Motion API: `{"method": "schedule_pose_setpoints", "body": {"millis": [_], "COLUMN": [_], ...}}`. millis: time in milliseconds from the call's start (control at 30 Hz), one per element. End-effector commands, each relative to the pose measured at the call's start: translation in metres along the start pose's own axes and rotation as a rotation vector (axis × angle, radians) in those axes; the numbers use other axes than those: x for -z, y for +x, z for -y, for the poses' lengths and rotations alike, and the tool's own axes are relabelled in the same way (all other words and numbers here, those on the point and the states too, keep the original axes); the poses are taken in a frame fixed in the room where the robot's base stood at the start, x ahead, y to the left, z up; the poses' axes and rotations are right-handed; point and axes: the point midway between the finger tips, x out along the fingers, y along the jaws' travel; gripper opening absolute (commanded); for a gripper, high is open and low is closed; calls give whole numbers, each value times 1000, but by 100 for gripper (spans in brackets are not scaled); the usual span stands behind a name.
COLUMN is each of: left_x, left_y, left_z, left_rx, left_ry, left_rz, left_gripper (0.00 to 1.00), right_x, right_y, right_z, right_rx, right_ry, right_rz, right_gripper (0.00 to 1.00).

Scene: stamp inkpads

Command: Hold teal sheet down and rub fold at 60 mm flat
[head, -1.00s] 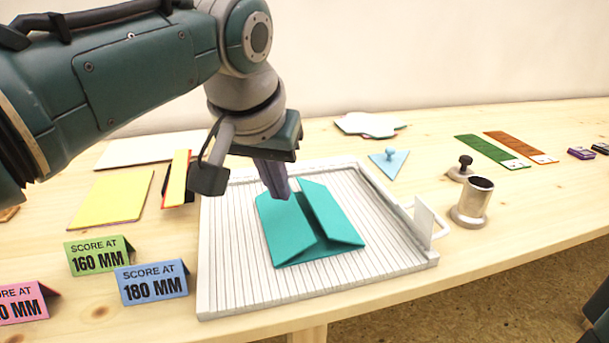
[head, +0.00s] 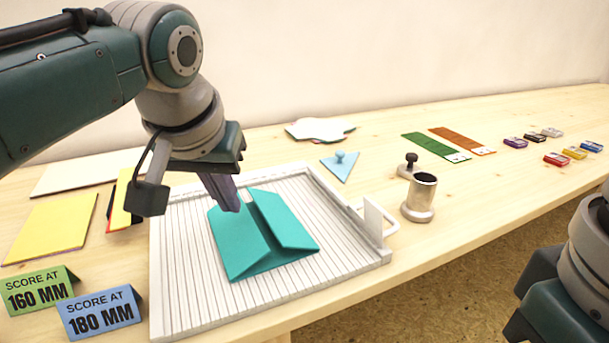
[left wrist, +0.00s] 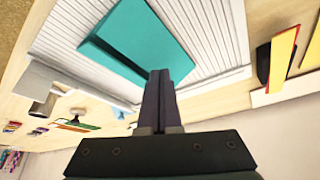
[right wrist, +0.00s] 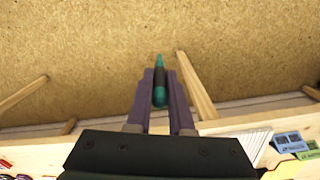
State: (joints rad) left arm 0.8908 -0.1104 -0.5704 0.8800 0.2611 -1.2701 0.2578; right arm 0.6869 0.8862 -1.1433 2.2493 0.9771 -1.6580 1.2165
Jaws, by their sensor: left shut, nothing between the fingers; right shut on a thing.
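The teal sheet (head: 240,243) lies on the white ridged scoring board (head: 180,290). It has two folded panels; the left looks low, and the right one (head: 283,222) is tilted up, with a gap between them. It also shows in the left wrist view (left wrist: 145,38). My left gripper (head: 230,207) is shut and empty, pointing down at the back part of the left panel; I cannot tell whether it touches. My right gripper (right wrist: 160,88) is shut on a slim teal and black tool (right wrist: 158,72), out over the floor. In the head view its fingers are hidden.
Score labels (head: 100,312) stand at the board's front left. Yellow sheets (head: 50,228) lie left of it. Several inkpads (head: 556,159) sit far right.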

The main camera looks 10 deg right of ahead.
Motion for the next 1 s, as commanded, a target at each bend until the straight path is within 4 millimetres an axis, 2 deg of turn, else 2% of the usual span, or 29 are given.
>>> {"method": "schedule_pose_setpoints", "body": {"millis": [67, 167, 267, 367, 500, 600, 700, 800, 1000], "left_x": [0, 0, 0, 0, 0, 0, 0, 0, 0], "left_y": [0, 0, 0, 0, 0, 0, 0, 0, 0], "left_z": [0, 0, 0, 0, 0, 0, 0, 0, 0], "left_rx": [0, 0, 0, 0, 0, 0, 0, 0, 0], "left_ry": [0, 0, 0, 0, 0, 0, 0, 0, 0], "left_rz": [0, 0, 0, 0, 0, 0, 0, 0, 0], "left_gripper": [0, 0, 0, 0, 0, 0, 0, 0, 0], "right_x": [2, 14, 42, 78, 126, 150, 166, 174, 176], "right_y": [-1, -5, -16, -35, -68, -91, -107, -115, -105], "right_z": [1, 6, 19, 36, 58, 71, 80, 84, 85], "right_rx": [1, 12, 36, 69, 112, 137, 154, 163, 164], "right_ry": [0, -1, -3, -5, -4, -3, -3, 0, 1], "right_rz": [-4, -38, -115, -219, -359, -438, -491, -518, -525], "right_gripper": [0, 0, 0, 0, 0, 0, 0, 0, 0]}}
